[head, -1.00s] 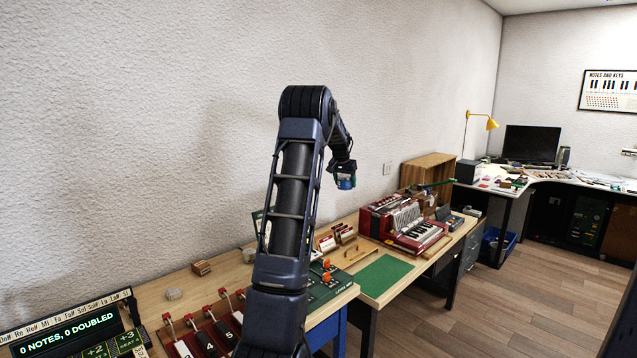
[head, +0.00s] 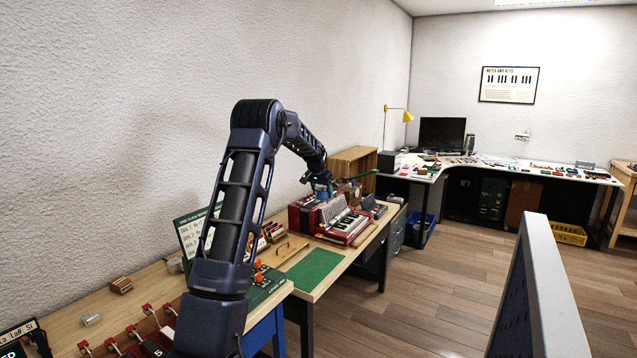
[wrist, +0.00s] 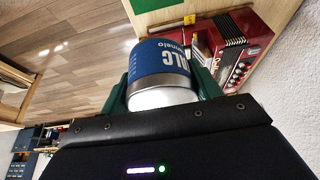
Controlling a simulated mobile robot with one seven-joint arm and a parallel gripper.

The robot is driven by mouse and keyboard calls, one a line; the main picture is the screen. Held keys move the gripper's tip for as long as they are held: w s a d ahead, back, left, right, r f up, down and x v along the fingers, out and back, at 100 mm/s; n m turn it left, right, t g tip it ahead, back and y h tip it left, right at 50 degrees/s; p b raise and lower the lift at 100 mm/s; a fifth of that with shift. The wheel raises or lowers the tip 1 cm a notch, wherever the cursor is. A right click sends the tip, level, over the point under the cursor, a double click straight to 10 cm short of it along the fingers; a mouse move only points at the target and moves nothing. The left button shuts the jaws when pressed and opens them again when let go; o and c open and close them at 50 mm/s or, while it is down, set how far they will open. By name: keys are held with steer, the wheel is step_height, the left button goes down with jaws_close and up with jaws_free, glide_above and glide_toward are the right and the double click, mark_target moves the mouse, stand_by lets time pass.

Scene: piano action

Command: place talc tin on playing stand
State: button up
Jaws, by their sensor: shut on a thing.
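The talc tin (wrist: 165,62) is a round blue tin with white lettering and a silver rim in the wrist view. My gripper (wrist: 165,85) is shut on it, with a green finger on either side. In the head view my gripper (head: 320,182) is at the far end of my arm, just above or in front of the red accordion (head: 335,215). I cannot tell for certain which thing is the playing stand.
A wooden open box (head: 353,163) stands behind the accordion. A green mat (head: 314,267) lies clear on the near bench. A green card board (head: 190,237) stands beside my arm. A corner desk (head: 500,168) holds a monitor and many small parts. The wood floor is open.

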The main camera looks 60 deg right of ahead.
step_height(320, 180, down, 32)
steer(key=shift+w+r, duration=0.1)
steer(key=shift+r, duration=0.05)
stand_by(0.4)
steer(key=shift+f, duration=0.4)
stand_by(0.6)
steer(key=o, duration=1.2)
steer(key=shift+o, duration=0.2)
steer(key=shift+r, duration=0.1)
steer(key=v, duration=1)
steer(key=shift+a+r, duration=0.2)
steer(key=shift+r, duration=0.05)
